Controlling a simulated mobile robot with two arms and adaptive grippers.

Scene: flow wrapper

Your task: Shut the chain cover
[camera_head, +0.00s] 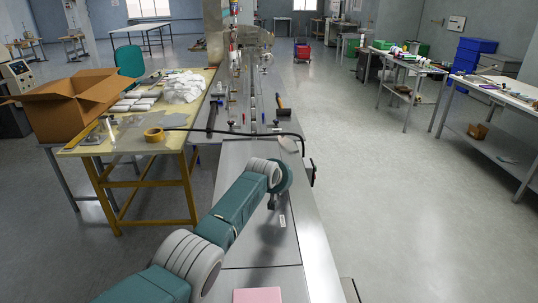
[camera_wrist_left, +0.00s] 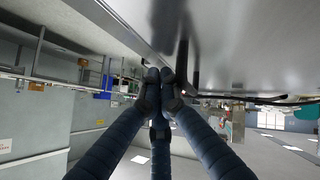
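The flow wrapper's long grey metal top runs away from me in the head view, with flat panels (camera_head: 281,244) at its near end. I cannot tell which panel is the chain cover or whether it stands open. My left arm reaches over these panels, its wrist above their right side. In the left wrist view my left gripper (camera_wrist_left: 160,78) has its dark fingers together at the tips, beside the shiny metal of the machine (camera_wrist_left: 250,45). No held thing shows between them. A small dark part (camera_head: 311,172) shows at the machine's right edge. My right gripper is out of view.
A pink square (camera_head: 257,295) lies near me. The right-hand aisle floor is clear.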

